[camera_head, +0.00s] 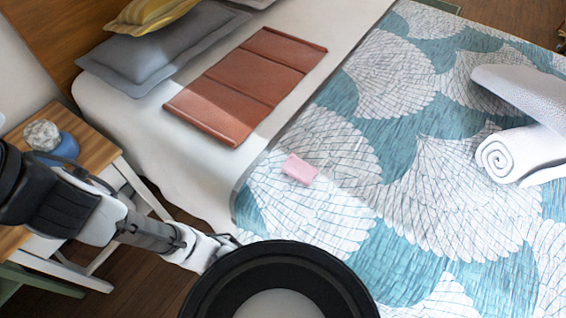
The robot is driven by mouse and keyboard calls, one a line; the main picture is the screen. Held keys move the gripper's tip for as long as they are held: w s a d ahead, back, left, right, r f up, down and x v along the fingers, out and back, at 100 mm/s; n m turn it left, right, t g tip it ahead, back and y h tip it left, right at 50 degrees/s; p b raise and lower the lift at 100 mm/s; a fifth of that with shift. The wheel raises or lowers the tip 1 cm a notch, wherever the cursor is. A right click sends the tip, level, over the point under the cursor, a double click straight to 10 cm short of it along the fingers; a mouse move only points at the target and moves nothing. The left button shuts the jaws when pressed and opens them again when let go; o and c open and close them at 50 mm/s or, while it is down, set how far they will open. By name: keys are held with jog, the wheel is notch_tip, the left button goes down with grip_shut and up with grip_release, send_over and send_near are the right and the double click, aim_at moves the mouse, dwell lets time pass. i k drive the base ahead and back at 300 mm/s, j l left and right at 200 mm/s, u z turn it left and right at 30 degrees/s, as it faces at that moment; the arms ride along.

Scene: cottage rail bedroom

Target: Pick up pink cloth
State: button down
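A small pink cloth (299,169) lies on the patterned blue and white bed cover, near the cover's left edge. It looks like a compact folded block. My arm comes in from the left, and its end, my gripper (226,243), is below and left of the pink cloth, apart from it. The fingers are partly hidden behind a round black part of my own body, so I cannot see whether they are open or shut.
A reddish-brown folded panel (247,84) lies on the white sheet. Grey (165,45) and yellow (152,14) pillows are at the upper left. Rolled white towels (520,152) lie at right. A wooden nightstand (92,138) with a blue vase (66,147) stands at left. The cover around the cloth is clear.

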aim_at(303, 172)
jog(key=u, duration=0.95)
jog(key=z, duration=1.15)
jog(key=k+l+u, duration=0.15)
jog(key=u, duration=0.2)
jog(key=k+l+u, duration=0.1)
jog(key=k+u, duration=0.25)
jog(key=i+l, duration=0.05)
jog(key=i, duration=0.05)
